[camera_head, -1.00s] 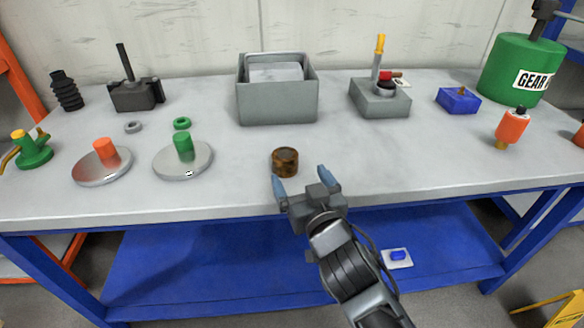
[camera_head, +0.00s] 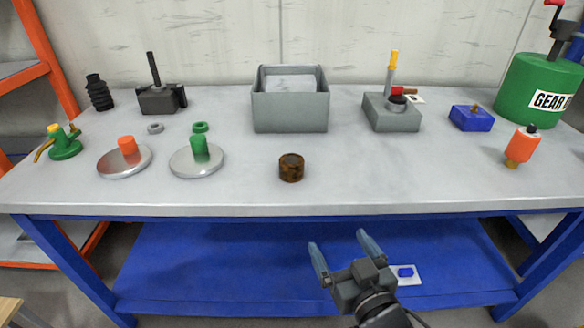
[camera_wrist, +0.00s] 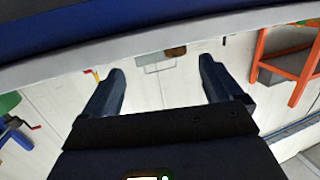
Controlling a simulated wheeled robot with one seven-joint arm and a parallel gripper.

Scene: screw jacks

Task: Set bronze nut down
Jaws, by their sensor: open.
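The bronze nut (camera_head: 291,168), a short brown cylinder with a dark mottled side, stands upright on the grey bench top (camera_head: 240,190) near its front edge. Nothing touches it. My gripper (camera_head: 338,241) is open and empty, in front of the bench and apart from the nut, to its lower right in the head view. In the wrist view both fingers of my gripper (camera_wrist: 160,67) are spread with nothing between them. A small brown patch, likely the nut (camera_wrist: 175,51), shows there at the bench edge, beyond the fingertips.
A grey open box (camera_head: 290,112) stands behind the nut. Discs with an orange peg (camera_head: 124,162) and a green peg (camera_head: 197,161) lie left. A grey block with a lever (camera_head: 391,117), a blue block (camera_head: 471,118) and an orange cylinder (camera_head: 522,146) stand right. Bench around the nut is clear.

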